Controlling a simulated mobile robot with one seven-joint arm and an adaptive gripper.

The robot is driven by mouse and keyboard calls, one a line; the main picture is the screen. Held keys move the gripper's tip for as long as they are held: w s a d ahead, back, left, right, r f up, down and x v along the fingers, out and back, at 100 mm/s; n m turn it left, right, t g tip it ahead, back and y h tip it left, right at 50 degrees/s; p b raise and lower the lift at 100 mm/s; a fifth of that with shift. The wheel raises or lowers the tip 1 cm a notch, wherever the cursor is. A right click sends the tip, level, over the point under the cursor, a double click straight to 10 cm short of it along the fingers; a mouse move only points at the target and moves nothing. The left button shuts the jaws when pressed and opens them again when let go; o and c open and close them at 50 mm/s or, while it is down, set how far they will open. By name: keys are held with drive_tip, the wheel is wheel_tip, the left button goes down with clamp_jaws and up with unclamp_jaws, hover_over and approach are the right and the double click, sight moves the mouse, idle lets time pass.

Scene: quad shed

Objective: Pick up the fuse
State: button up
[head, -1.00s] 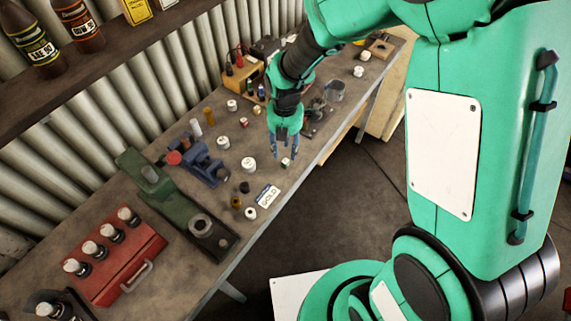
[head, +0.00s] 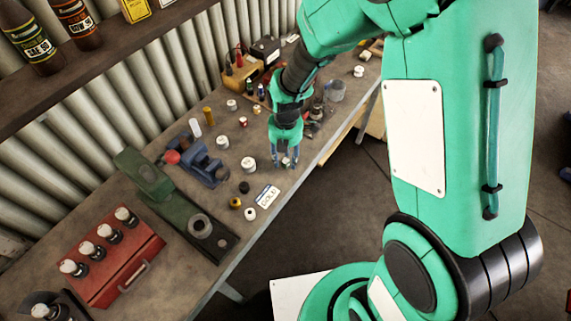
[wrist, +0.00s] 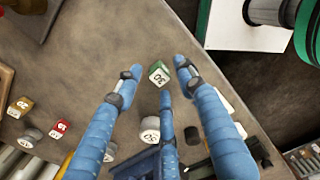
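A small green and white fuse (wrist: 159,74) marked 30 lies on the workbench. In the wrist view it sits between the spread blue fingertips of my gripper (wrist: 156,80), with visible space on both sides. In the head view my gripper (head: 286,160) points down at the bench near its front edge, and its fingers largely hide the fuse. My gripper is open and holds nothing. I cannot tell exactly how high the fingertips are above the bench.
A white-lidded jar (head: 248,164), a labelled card (head: 267,195) and a blue vise (head: 207,166) stand left of my gripper. The bench edge is close on the right.

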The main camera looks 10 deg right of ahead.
drive_tip(key=shift+f, duration=0.95)
drive_tip(key=c, duration=0.8)
